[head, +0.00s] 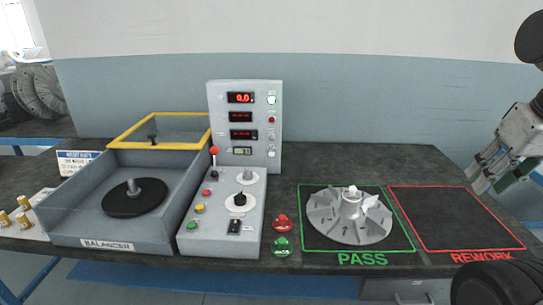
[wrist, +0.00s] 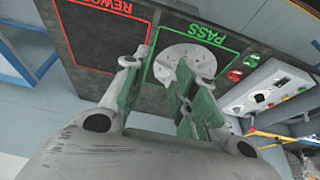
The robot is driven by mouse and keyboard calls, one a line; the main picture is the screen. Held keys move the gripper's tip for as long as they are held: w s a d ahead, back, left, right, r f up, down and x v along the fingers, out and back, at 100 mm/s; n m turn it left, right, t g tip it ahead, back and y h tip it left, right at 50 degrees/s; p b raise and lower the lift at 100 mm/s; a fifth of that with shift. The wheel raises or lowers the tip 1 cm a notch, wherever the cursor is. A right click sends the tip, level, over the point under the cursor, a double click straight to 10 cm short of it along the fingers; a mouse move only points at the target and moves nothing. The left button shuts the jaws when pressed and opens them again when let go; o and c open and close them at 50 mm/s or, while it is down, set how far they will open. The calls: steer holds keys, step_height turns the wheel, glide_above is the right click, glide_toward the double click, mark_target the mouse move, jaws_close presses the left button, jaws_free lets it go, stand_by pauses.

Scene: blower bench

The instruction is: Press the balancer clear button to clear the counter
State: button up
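The balancer's control console (head: 224,107) stands at centre left in the head view. Its upright panel carries red digital displays, the top one reading 0.0, and a small greenish counter display (head: 242,151). Small buttons line the panel's right side, including a white one (head: 271,99) and a red one (head: 271,119); their labels are too small to read, so I cannot tell which is clear. My gripper (head: 492,184) is at the far right, above the table near the REWORK square, well away from the console. In the wrist view my gripper (wrist: 163,68) is open and empty.
A finned impeller (head: 350,219) sits in the green PASS square. The red REWORK square (head: 455,215) is empty. Red and green mushroom buttons (head: 281,222) lie between console and PASS. A red-knobbed lever (head: 214,152) rises from the console deck. The balancer tub (head: 70,220) is left.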

jaws_close()
stand_by(1.0)
